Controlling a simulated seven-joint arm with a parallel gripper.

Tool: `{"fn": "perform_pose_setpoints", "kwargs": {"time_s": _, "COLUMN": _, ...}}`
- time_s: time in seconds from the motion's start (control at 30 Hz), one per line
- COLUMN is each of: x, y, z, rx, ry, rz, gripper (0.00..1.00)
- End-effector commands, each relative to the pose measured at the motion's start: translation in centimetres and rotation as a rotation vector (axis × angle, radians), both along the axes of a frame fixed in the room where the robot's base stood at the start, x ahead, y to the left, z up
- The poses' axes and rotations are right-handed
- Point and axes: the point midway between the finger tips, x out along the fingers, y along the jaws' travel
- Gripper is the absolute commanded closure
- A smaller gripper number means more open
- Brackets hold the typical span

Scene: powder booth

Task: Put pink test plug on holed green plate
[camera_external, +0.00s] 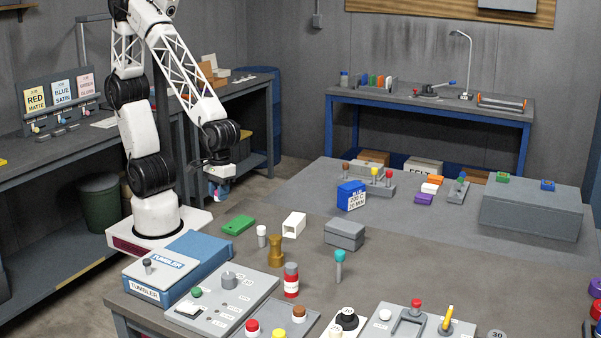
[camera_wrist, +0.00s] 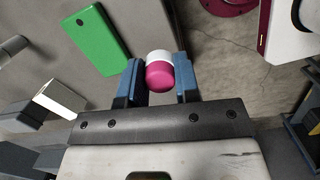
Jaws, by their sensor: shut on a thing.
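The pink test plug (camera_wrist: 160,77), with a pink rounded end and a white end, sits between the two blue fingers of my gripper (camera_wrist: 160,80) in the wrist view. My gripper is shut on it. In the external view my gripper (camera_external: 218,187) hangs in the air beyond the table's left edge, and the plug is too small to make out well. The holed green plate (camera_external: 238,224) lies flat on the table near that edge, below and to the right of my gripper. In the wrist view the green plate (camera_wrist: 96,40) is at upper left, apart from the plug, with a small hole near one end.
A white hollow block (camera_external: 293,224), a white cylinder (camera_external: 262,236) and a brass piece (camera_external: 275,251) stand near the plate. A blue tumbler box (camera_external: 180,268) is in front. A grey box (camera_external: 344,234) stands to the right. Open air surrounds my gripper.

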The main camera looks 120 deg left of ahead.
Motion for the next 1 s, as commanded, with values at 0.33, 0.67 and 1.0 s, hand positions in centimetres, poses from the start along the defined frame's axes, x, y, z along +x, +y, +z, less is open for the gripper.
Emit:
{"fn": "perform_pose_setpoints", "kwargs": {"time_s": 0.33, "x": 4.4, "y": -1.3, "z": -0.5, "rx": 0.0, "ry": 0.002, "rz": 0.0, "gripper": 0.93}}
{"fn": "perform_pose_setpoints", "kwargs": {"time_s": 0.67, "x": 7.9, "y": -2.3, "z": -0.8, "rx": 0.0, "ry": 0.001, "rz": 0.0, "gripper": 0.93}}
{"fn": "perform_pose_setpoints", "kwargs": {"time_s": 1.0, "x": 8.4, "y": -2.4, "z": -0.9, "rx": 0.0, "ry": 0.001, "rz": 0.0, "gripper": 0.93}}
